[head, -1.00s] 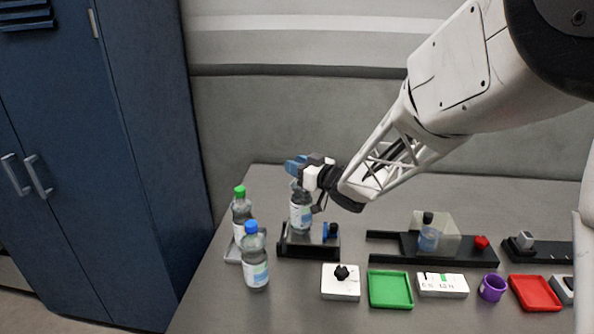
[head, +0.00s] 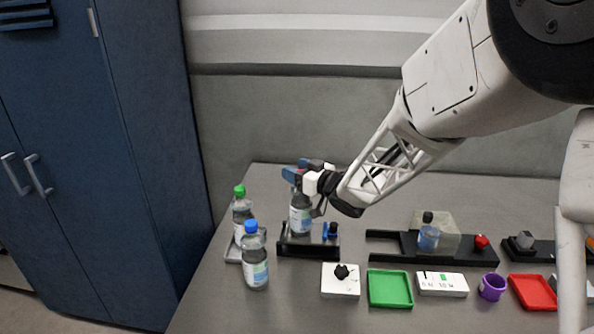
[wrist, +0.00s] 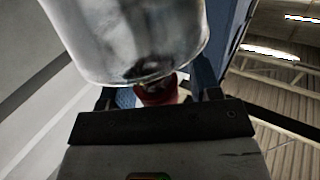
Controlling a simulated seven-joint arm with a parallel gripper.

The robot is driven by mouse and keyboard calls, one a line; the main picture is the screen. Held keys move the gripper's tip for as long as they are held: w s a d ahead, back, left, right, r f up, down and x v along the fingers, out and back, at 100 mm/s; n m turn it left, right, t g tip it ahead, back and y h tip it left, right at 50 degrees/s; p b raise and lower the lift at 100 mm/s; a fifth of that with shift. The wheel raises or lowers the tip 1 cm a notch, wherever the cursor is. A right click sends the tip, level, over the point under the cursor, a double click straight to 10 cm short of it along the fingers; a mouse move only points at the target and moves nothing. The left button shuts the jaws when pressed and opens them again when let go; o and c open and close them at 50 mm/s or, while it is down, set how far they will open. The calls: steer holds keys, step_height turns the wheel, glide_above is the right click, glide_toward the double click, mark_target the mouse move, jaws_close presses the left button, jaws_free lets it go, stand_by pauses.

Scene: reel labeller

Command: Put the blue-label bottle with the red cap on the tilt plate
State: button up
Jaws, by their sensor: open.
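A clear bottle with a blue and white label (head: 300,222) stands upright on the black stand (head: 292,251) with a blue knob, which looks like the tilt plate. My gripper (head: 303,174) is at the bottle's top and hides its cap in the head view. In the wrist view the bottle's clear body (wrist: 135,35) fills the top, and its red cap (wrist: 158,91) lies between my blue fingers. The fingers are open around the cap. Whether either finger touches it I cannot tell.
A green-capped bottle (head: 242,212) on a grey plate and a blue-capped bottle (head: 256,262) stand close on the left. In front are a white knob box (head: 340,284) and a green tray (head: 390,289). A black fixture (head: 470,256) with a small bottle stands to the right.

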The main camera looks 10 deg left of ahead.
steer(key=shift+r, duration=0.15)
steer(key=shift+s+d, duration=0.3)
steer(key=shift+d, duration=0.2)
steer(key=v, duration=1.1)
steer(key=shift+a, duration=0.1)
stand_by(0.4)
steer(key=s+d+r+m+t+h, duration=0.1)
steer(key=s+d+r+m+h, duration=0.1)
steer(key=s+d+m+h, duration=0.4)
steer(key=s+d+r+m+t+h, duration=0.1)
steer(key=s+d+r+m+h, duration=0.1)
steer(key=d+h, duration=0.65)
steer(key=s+d+m+g, duration=0.1)
steer(key=s+g, duration=0.3)
steer(key=s, duration=0.9)
steer(key=s+d+f+m+g, duration=0.1)
steer(key=s+g, duration=0.4)
steer(key=s, duration=0.8)
steer(key=shift+d+f+m+h, duration=0.35)
steer(key=shift+d+m, duration=0.15)
steer(key=shift+m, duration=0.2)
